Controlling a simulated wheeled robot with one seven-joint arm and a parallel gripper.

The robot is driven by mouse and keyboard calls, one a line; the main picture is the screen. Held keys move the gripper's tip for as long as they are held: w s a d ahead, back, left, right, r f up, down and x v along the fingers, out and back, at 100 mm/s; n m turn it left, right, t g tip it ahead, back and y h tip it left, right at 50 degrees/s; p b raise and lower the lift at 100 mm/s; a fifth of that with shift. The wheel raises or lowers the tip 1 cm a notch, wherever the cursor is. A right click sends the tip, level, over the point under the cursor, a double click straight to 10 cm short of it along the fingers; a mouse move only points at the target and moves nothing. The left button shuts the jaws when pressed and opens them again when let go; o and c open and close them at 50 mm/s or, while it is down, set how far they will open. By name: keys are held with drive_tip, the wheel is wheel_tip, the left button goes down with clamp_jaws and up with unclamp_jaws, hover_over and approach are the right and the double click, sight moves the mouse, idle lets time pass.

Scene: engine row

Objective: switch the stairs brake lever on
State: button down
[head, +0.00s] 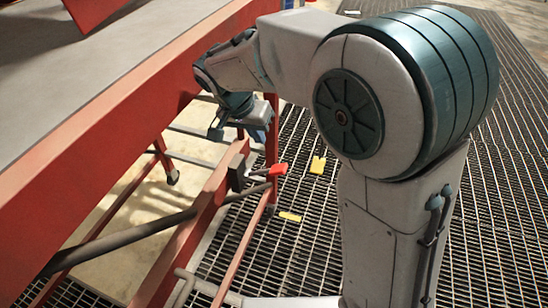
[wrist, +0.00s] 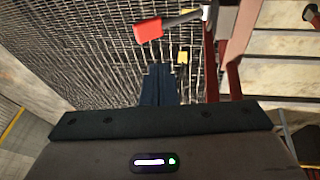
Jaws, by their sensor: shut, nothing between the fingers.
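The brake lever has a red grip (head: 278,170) on a short dark rod, fixed by a dark block (head: 237,172) to the red stair frame. It sticks out sideways over the grating. In the wrist view the red grip (wrist: 148,31) shows beyond my fingertips, slightly left of them, with its rod running right to the frame. My gripper (wrist: 159,70) is shut and empty, its dark blue fingers together and apart from the lever. In the head view my wrist is above and left of the grip, and the fingertips are hard to make out.
A long red beam (head: 120,120) with a grey top runs along the left. A dark pipe (head: 120,242) passes below it. Yellow pieces (head: 318,165) lie on the floor grating (head: 315,235). Open space lies to the right of the lever, partly behind my arm.

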sight(277, 167)
drive_tip(key=x, duration=0.3)
drive_tip(key=s+p+x, duration=0.1)
drive_tip(key=x, duration=0.2)
drive_tip(key=d+x, duration=0.1)
drive_tip(key=x, duration=0.3)
drive_tip(key=shift+s+p, duration=0.2)
drive_tip(key=shift+p, duration=0.1)
drive_tip(key=shift+f+b, duration=0.15)
drive_tip(key=shift+b, duration=0.15)
